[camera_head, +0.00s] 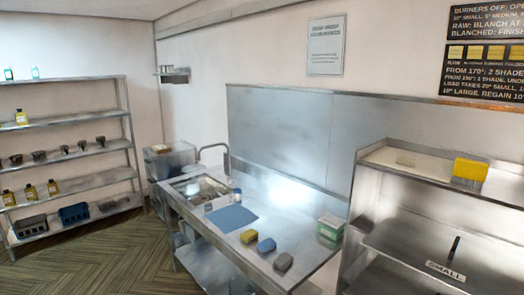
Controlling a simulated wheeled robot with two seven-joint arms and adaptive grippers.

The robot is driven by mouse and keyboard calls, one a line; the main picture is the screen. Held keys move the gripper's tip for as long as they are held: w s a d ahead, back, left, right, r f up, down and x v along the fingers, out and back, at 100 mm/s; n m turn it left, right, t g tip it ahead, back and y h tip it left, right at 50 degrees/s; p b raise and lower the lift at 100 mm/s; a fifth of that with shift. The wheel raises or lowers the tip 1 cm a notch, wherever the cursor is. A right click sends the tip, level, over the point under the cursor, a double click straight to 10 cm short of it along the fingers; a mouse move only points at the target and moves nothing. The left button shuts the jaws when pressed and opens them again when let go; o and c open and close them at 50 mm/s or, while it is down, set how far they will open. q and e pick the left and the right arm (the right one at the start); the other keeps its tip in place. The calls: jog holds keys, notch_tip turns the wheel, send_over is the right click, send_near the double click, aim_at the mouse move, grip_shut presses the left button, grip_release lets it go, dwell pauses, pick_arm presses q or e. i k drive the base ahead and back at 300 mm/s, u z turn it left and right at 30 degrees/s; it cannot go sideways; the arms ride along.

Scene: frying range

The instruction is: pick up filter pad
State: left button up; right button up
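No thing in view is marked as a filter pad, and I cannot tell which one it is. On the steel sink counter (215,240) a yellow block (249,236), a blue block (266,246) and a dark grey block (283,262) lie in a slanting row. A flat blue cloth (231,218) lies behind and left of them. A green and white box (330,228) stands at the counter's right end. A yellow box (470,170) sits on the pale top of the right steel unit (385,185). Neither of my grippers is in view.
The sink (200,189) with a tap is at the counter's left end, with small containers beside the cloth. A steel rack (75,145) holds bottles, dark cups and bins. A lower shelf at right carries a "SMALL" label (446,272). The floor (100,255) at left is clear.

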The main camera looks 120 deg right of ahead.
aim_at(438, 169)
jog(key=z, duration=4.9)
